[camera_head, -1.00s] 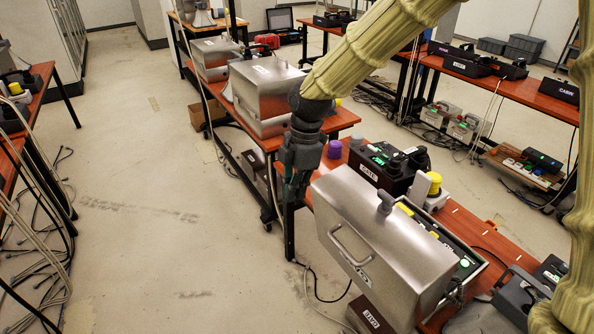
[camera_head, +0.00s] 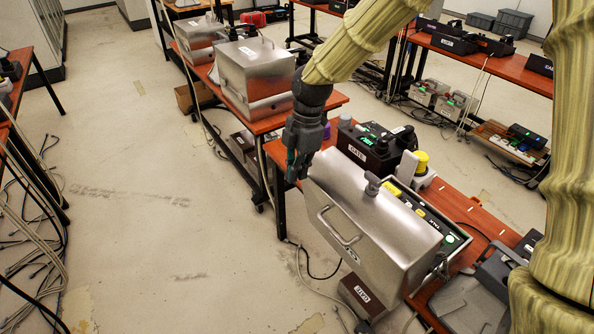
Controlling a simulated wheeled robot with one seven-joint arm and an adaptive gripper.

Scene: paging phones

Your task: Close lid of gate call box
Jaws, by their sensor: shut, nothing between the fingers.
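The gate call box has a large silver metal lid (camera_head: 375,222) with a bar handle (camera_head: 338,228) on its front. The lid is raised and tilted. A strip of its black panel (camera_head: 428,212) with yellow labels and a lit green button shows along the right side. A label reading GATE is on the dark red base part (camera_head: 362,294) below. My gripper (camera_head: 294,180) points down at the lid's far left corner. Its dark fingers are shut and empty. Whether they touch the lid cannot be told.
A black unit labelled GATE (camera_head: 368,150) and a yellow-capped part (camera_head: 421,162) stand behind the box on the orange table (camera_head: 482,220). Another silver box (camera_head: 250,75) sits on a farther table. Cables lie on the floor. Open floor is at left.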

